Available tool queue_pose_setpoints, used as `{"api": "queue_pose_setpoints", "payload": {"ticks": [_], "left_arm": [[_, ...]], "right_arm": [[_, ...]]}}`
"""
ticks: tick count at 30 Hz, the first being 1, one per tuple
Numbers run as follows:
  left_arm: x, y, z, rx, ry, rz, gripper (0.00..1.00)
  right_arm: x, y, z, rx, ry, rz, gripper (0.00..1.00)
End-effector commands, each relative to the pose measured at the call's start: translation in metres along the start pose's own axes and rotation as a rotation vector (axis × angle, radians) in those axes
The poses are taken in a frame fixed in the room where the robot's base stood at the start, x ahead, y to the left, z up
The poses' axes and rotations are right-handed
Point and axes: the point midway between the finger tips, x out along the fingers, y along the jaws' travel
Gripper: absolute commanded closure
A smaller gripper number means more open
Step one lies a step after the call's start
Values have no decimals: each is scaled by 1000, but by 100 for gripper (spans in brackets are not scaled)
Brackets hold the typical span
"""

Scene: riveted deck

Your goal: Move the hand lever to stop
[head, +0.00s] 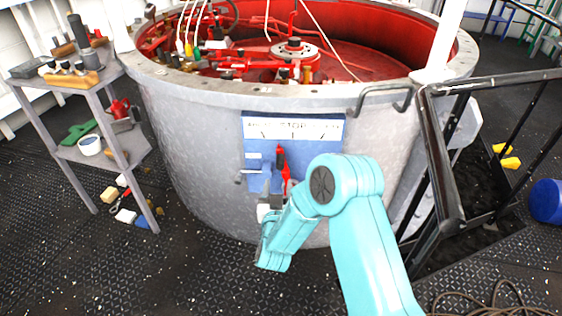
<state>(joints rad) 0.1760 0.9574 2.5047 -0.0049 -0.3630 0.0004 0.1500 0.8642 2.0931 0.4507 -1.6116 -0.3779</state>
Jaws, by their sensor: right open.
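A blue panel (252,147) is mounted on the side of the grey drum. A white label plate (292,128) across its top reads STOP near the middle, with other lettering too small to read. The red hand lever (281,158) stands on the panel, its upper end below the plate near the word STOP. My right gripper (267,207) is open just below the lever, partly hidden by my turquoise arm. I cannot tell whether it touches the lever, whose lower part is partly hidden. My left gripper is out of view.
The grey drum (180,140) is open on top with red machinery inside. A black railing (442,160) stands close on the right. A grey shelf (118,158) with tools stands at the left. A coiled cable (490,310) lies on the deck at lower right; the front left deck is clear.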

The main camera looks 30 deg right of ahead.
Motion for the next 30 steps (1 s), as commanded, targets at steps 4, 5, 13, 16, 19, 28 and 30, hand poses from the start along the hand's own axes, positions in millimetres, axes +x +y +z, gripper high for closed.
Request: {"api": "queue_pose_setpoints", "payload": {"ticks": [4,5,13,16,19,28,30], "left_arm": [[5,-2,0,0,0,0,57],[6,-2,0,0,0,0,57],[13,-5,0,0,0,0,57],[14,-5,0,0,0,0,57],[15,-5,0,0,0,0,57],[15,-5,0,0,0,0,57],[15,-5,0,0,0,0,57]], "right_arm": [[39,2,1,0,4,3,46],[46,2,1,-1,4,2,46],[102,3,1,-1,1,-1,46],[114,2,2,-1,0,-1,46],[121,2,1,-1,-1,-2,46],[123,2,0,-2,-2,-3,46],[123,2,0,-2,-2,-3,66]]}}
